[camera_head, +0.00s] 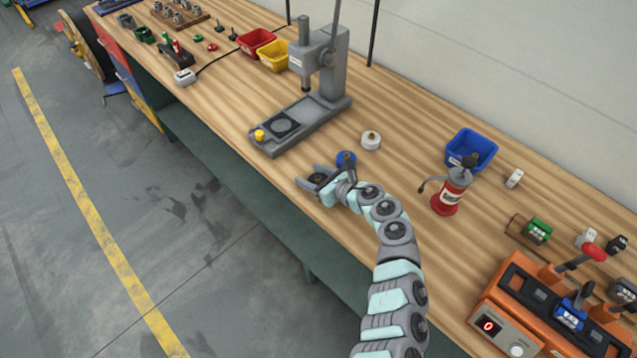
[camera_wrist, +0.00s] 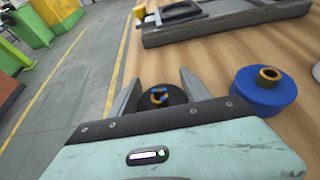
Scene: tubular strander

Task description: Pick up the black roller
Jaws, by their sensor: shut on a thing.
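The black roller (camera_wrist: 162,96) is between the two fingers of my gripper (camera_wrist: 160,88) in the wrist view, with a small ring of blue and yellow at its centre. In the head view my gripper (camera_head: 317,182) is low over the front edge of the workbench, and the dark roller (camera_head: 318,178) shows between its fingers. The gripper is shut on the roller. Whether the roller touches the bench top cannot be told. A blue roller (camera_wrist: 264,92) with a brass-coloured centre stands just right of the gripper; the head view also shows it (camera_head: 346,158) behind the gripper.
A white roller (camera_head: 371,140) stands behind the blue one. A grey press (camera_head: 318,80) stands to the back left. The bench's front edge is close.

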